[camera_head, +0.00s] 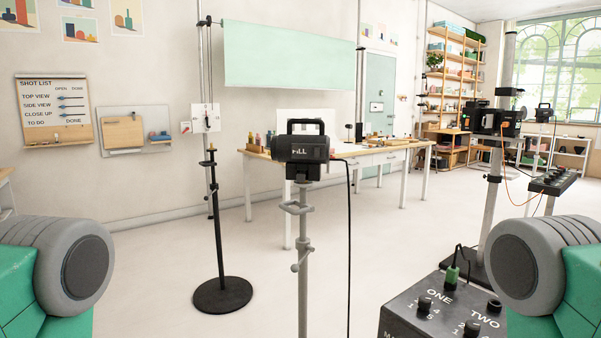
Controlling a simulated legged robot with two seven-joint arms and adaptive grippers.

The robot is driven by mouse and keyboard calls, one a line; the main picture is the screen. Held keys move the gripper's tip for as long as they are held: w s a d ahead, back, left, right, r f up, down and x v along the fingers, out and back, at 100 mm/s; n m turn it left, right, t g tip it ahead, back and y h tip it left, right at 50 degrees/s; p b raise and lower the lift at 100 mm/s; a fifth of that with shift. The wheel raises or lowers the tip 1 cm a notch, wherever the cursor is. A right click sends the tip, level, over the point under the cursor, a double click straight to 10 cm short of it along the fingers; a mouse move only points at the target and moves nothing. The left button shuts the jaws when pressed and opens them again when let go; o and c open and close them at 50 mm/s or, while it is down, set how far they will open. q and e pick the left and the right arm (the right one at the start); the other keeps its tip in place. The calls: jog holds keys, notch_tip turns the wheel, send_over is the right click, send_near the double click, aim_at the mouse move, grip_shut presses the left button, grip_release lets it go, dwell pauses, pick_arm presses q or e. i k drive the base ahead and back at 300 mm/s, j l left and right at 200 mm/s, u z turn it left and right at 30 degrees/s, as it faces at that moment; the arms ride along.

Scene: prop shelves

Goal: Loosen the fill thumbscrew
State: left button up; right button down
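The fill light (300,150) is a black lamp head marked "FILL" with a handle on top. It sits on a grey upright stand (303,310) in the middle of the view. Clamp-like fittings with small knobs stick out on the left of the stand: one (296,207) just under the lamp, one (300,262) lower down. Which of them is the fill thumbscrew, and how tight it is, I cannot tell. Only green and grey parts of my arms show at the lower left and right edges. Neither gripper is in view.
A black-based stand (222,295) is left of the fill light. A control box (437,312) with knobs marked ONE and TWO is at the lower right. A cable (348,250) hangs beside the fill stand. A table (372,155) stands behind.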

aim_at(300, 178)
jog(key=i+j+z, duration=0.15)
jog(key=j, duration=0.15)
jog(key=i+j+z, duration=0.15)
jog(key=j, duration=0.2)
jog(key=i+j+z, duration=0.1)
jog(key=j, duration=0.3)
jog(key=i+j+z, duration=0.15)
jog(key=j, duration=0.2)
